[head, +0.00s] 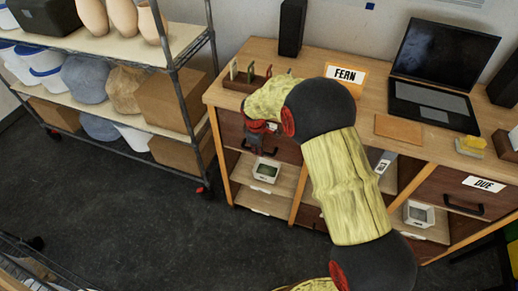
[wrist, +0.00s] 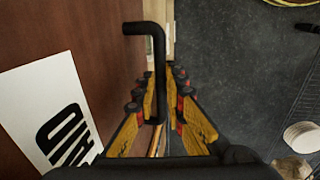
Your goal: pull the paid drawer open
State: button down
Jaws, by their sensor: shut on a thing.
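The paid drawer is the left brown drawer (head: 229,126) under the desk top; my arm covers much of it in the head view. In the wrist view its wooden front (wrist: 70,35) fills the left side, with a white label (wrist: 48,115) whose dark letters are cut off. Its black bar handle (wrist: 157,42) stands out from the front. My gripper (wrist: 165,82) is shut on this handle, with one finger on either side of the bar. In the head view my gripper (head: 262,130) is at the drawer front. I see no clear gap at the drawer.
The desk (head: 340,60) holds a laptop (head: 440,75), a FERN sign (head: 345,75) and speakers. A DUE drawer (head: 470,190) is at the right. Small devices sit on the shelves below. A loaded rack (head: 160,65) stands at the left. The dark floor (head: 130,215) before the desk is clear.

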jog(key=s+a+p, duration=0.1)
jog(key=s+a, duration=0.3)
jog(key=s, duration=0.8)
jog(key=s+a+p, duration=0.1)
jog(key=s+a, duration=0.4)
jog(key=s, duration=0.7)
jog(key=shift+s, duration=0.4)
jog(key=c, duration=1.8)
grip_release()
jog(key=shift+c, duration=0.2)
notch_tip(320, 180, up, 12)
jog(key=s, duration=0.2)
jog(key=shift+a, duration=0.4)
jog(key=shift+f, duration=0.15)
